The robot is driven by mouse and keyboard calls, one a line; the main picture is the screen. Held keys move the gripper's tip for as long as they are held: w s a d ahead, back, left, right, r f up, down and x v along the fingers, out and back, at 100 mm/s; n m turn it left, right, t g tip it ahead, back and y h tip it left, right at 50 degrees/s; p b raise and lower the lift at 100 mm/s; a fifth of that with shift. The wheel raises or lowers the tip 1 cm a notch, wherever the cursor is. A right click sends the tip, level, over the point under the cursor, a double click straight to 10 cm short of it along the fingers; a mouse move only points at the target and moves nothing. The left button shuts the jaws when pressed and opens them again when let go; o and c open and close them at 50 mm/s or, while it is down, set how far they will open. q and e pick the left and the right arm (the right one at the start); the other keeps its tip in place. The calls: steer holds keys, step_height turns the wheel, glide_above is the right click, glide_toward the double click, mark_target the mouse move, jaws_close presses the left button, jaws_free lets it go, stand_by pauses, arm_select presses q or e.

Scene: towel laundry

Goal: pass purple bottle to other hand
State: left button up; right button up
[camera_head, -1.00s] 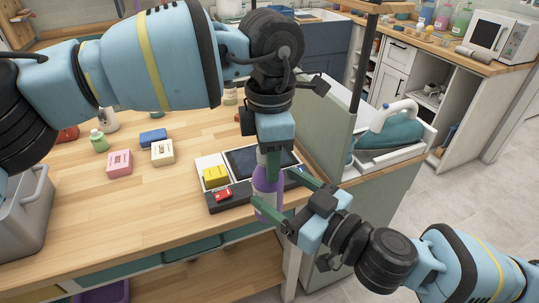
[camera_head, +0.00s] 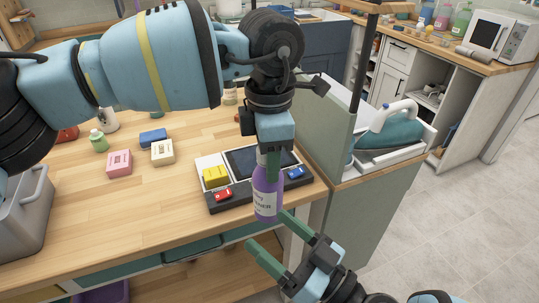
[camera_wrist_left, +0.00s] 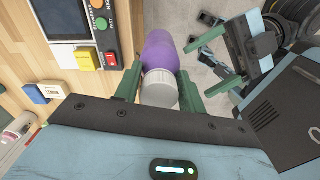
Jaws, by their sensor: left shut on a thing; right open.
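The purple bottle (camera_head: 267,197) has a white label and hangs upright at the table's front edge. My left gripper (camera_head: 271,163) is shut on its upper part from above. In the left wrist view the bottle (camera_wrist_left: 158,52) shows its white cap (camera_wrist_left: 159,88) between my left gripper's green fingers (camera_wrist_left: 157,92). My right gripper (camera_head: 266,230) is open and empty, just below the bottle in the head view, its fingers pointing up and left. In the left wrist view my right gripper (camera_wrist_left: 198,70) is open to the right of the bottle, apart from it.
Behind the bottle is a control panel with a dark screen (camera_head: 243,160), a yellow block (camera_head: 215,177), a red button (camera_head: 223,195) and a blue button (camera_head: 295,172). Small boxes (camera_head: 119,163) lie left on the table. A grey bin (camera_head: 35,210) stands far left. A grey-green partition (camera_head: 322,125) rises to the right.

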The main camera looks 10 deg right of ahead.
steer(key=s+d+f+m+g+h, duration=0.1)
steer(key=s+d+f+h, duration=0.1)
steer(key=f, duration=0.5)
steer(key=s+d+f+h, duration=0.1)
steer(key=f+h, duration=0.2)
steer(key=f, duration=0.4)
steer(key=s+d+f+m+g+h, duration=0.1)
steer(key=s+d+f+h, duration=0.1)
steer(key=f, duration=0.6)
steer(key=s+d+f+m+g+h, duration=0.1)
steer(key=s+d+f+g+h, duration=0.3)
steer(key=s+d+f, duration=0.6)
step_height(320, 180, down, 3)
steer(key=shift+s+d+f+m+h, duration=0.2)
steer(key=shift+s+m+h, duration=0.1)
steer(key=shift+s+h, duration=0.6)
steer(key=shift+w, duration=0.2)
